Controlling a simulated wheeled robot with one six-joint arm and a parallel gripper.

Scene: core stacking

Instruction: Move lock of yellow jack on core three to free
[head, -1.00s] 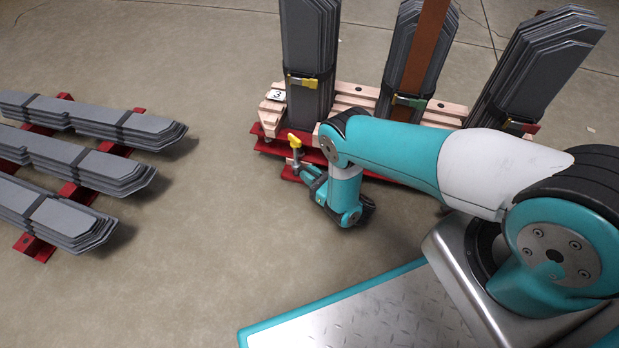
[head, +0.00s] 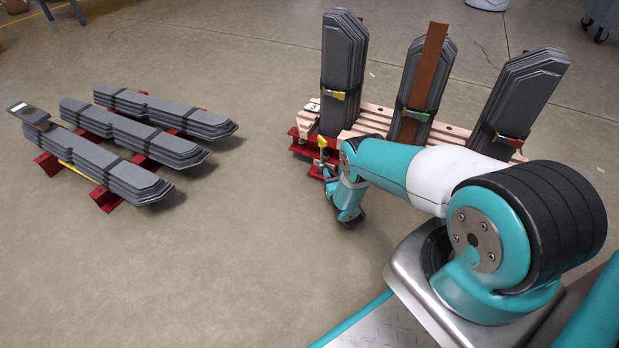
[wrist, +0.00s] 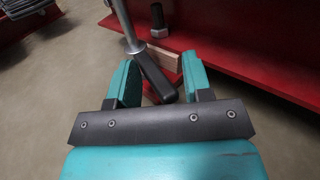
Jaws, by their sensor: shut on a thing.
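The yellow jack (head: 322,142) stands upright at the left end of the red base beam, below the pale wooden beam tagged 3 (head: 313,107). In the wrist view its grey rod (wrist: 124,22) runs down to a black lever (wrist: 155,78). My gripper (wrist: 158,66) has one teal finger on each side of this lever and is shut on it. In the head view my wrist hides most of the gripper and the jack's lower part. I cannot tell the lock's setting from the picture.
Grey plate stacks (head: 343,65) lean upright on the wooden beam, with yellow, green and red clamps. The red beam (wrist: 240,62) is close beside my right finger. More plate stacks (head: 130,140) lie on red supports at left. The floor between is clear.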

